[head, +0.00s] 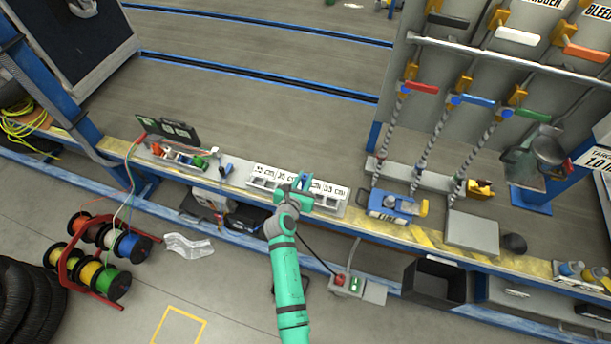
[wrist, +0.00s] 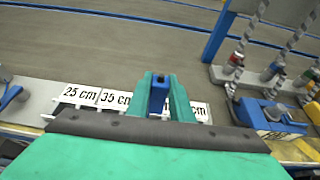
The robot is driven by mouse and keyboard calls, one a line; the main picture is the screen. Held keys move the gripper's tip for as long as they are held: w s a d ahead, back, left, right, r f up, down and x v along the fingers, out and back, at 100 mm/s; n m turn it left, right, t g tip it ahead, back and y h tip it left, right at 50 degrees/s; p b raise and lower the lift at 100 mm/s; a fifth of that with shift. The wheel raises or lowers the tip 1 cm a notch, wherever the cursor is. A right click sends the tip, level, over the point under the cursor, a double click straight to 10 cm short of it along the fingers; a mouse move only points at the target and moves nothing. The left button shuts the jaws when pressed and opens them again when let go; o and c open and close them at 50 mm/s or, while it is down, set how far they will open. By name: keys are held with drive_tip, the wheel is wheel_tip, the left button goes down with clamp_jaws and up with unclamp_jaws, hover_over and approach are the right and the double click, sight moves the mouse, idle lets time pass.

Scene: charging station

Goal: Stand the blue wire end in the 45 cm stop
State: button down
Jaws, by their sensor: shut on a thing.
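My gripper (head: 303,183) is over the row of stops with labels, in front of the third label. In the wrist view my gripper's fingers (wrist: 168,98) are shut on a small blue piece (wrist: 158,78), which looks like the blue wire end. The white stop block (head: 258,183) lies on the bench; its 25 cm and 35 cm labels show in the wrist view, left of the fingers. The 45 cm label and its stop are hidden behind my gripper. A label to the right is partly covered. Whether the blue end touches the stop, I cannot tell.
Coloured wire spools (head: 88,258) stand on a red rack at the left. A tray of small coloured parts (head: 180,155) is left of the block. A blue and yellow device (head: 392,205) stands to the right, below hanging rods. A black bin (head: 435,282) is in front.

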drive_tip(key=shift+w+d+r, duration=0.25)
drive_tip(key=shift+w, duration=0.15)
drive_tip(key=shift+a, duration=0.1)
drive_tip(key=shift+s+d, duration=0.15)
drive_tip(key=shift+d, duration=0.1)
drive_tip(key=shift+a, duration=0.15)
drive_tip(key=shift+f, duration=2.8)
drive_tip(key=shift+f, duration=1.35)
drive_tip(key=shift+a+f, duration=0.1)
drive_tip(key=shift+f, duration=0.1)
